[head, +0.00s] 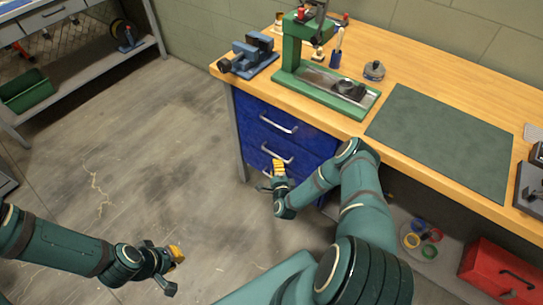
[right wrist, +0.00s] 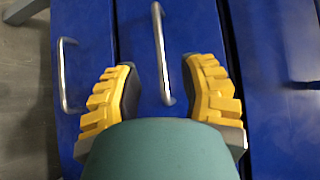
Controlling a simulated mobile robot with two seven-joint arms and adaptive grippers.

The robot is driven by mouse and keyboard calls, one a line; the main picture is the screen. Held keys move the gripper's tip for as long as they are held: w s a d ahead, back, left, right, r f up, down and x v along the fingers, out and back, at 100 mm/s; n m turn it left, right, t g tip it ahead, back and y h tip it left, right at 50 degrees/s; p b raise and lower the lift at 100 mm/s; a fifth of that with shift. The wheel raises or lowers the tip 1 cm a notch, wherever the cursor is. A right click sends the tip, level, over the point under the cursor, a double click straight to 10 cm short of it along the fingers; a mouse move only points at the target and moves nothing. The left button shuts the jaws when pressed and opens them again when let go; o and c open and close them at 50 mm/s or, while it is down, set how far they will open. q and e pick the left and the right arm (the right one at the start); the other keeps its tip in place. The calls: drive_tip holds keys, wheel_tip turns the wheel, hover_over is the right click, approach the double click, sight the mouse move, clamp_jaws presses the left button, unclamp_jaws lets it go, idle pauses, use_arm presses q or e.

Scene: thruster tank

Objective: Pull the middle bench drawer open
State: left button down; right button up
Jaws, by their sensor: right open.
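The blue bench drawer unit (head: 262,118) stands under the wooden bench, and its drawers look shut. The middle drawer (head: 255,146) has a silver bar handle (head: 277,153). My right gripper (head: 279,168) is in front of the unit, just below that handle in the head view. In the right wrist view my right gripper (right wrist: 164,82) is open, with the middle handle (right wrist: 160,55) lined up between its yellow fingers. I cannot tell whether they touch. The lower handle (right wrist: 66,78) shows at the left. My left gripper (head: 176,254) is low over the floor, away from the bench.
The benchtop (head: 400,65) holds a green press (head: 290,60), a blue vise (head: 250,55) and a dark mat (head: 440,135). A red toolbox (head: 500,275) is under the bench at right. The floor (head: 150,140) left of the drawers is clear.

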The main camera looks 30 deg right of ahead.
sight(273, 154)
drive_tip(key=b+x, duration=0.1)
drive_tip(key=x, duration=0.6)
drive_tip(key=shift+w+d+b, duration=0.1)
drive_tip(key=shift+w+b, duration=0.25)
drive_tip(key=shift+w, duration=0.05)
clamp_jaws()
